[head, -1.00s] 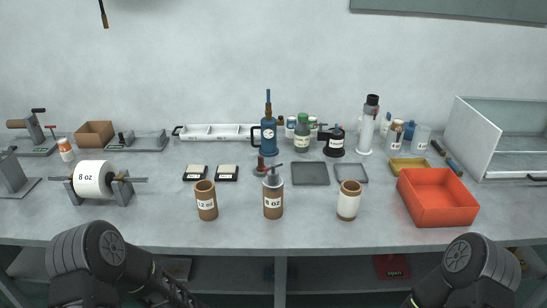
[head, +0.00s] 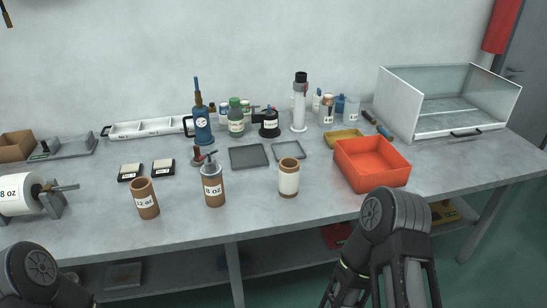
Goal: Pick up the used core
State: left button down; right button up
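Three brown cylinders stand upright in a row near the table's front edge. The left one is labelled 12 oz (head: 145,199). The middle one is labelled 8 oz (head: 213,190) and has a grey metal fitting with a handle on top. The right one is a brown core with a wide white band and no readable label (head: 289,178); I cannot tell for certain that it is the used core. A white 8 oz roll (head: 17,196) sits on a stand at the far left. Both my arms show at the bottom, but neither gripper's fingertips are in view.
An orange-red bin (head: 371,165) stands right of the cores, with a yellow tray (head: 344,139) behind it. Bottles and a blue torch-like tool (head: 202,125) stand behind. A clear-walled box (head: 447,106) is at the back right. The front strip of table is mostly clear.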

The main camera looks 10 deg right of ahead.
aim_at(289, 169)
jog(key=i+l, duration=0.1)
jog(key=l, duration=0.35)
jog(key=i+l, duration=0.1)
jog(key=l, duration=0.35)
jog(key=i+l+u, duration=0.1)
jog(key=l, duration=0.4)
jog(key=i+l, duration=0.1)
jog(key=l, duration=0.35)
